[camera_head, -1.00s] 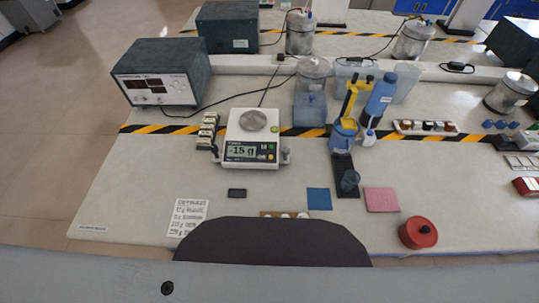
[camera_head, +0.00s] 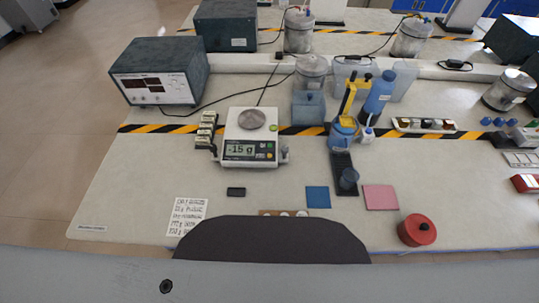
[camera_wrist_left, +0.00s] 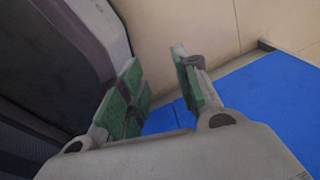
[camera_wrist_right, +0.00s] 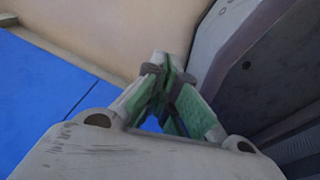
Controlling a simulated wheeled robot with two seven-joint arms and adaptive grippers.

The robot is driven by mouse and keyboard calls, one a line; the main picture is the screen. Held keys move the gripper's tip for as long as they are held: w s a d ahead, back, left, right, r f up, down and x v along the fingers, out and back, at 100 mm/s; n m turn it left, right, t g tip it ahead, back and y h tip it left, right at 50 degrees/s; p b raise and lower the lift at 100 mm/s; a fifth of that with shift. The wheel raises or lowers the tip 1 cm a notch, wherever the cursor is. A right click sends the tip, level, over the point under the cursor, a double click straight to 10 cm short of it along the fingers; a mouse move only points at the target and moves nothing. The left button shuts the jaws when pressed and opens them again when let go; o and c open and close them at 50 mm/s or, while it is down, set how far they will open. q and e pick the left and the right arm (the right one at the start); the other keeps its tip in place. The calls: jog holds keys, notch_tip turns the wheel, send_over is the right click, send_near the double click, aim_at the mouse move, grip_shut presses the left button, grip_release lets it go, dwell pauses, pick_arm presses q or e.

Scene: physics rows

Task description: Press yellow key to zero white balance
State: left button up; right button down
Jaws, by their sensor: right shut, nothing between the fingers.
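The white balance (camera_head: 233,131) stands on the bench, left of centre in the head view. It has a round metal pan (camera_head: 251,119), and its display (camera_head: 241,149) reads -15 g. Neither gripper shows in the head view. In the left wrist view my left gripper (camera_wrist_left: 157,62) is open and empty, with green pads apart. In the right wrist view my right gripper (camera_wrist_right: 161,62) is shut with nothing in it. Both are away from the balance.
A rack of small blocks (camera_head: 206,130) stands just left of the balance. A dark meter box (camera_head: 160,72) is behind left. A yellow-topped dispenser (camera_head: 343,128) and blue bottle (camera_head: 379,97) stand right. A red round container (camera_head: 416,231) is at front right.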

pick_arm(q)
grip_shut()
dwell(1.1)
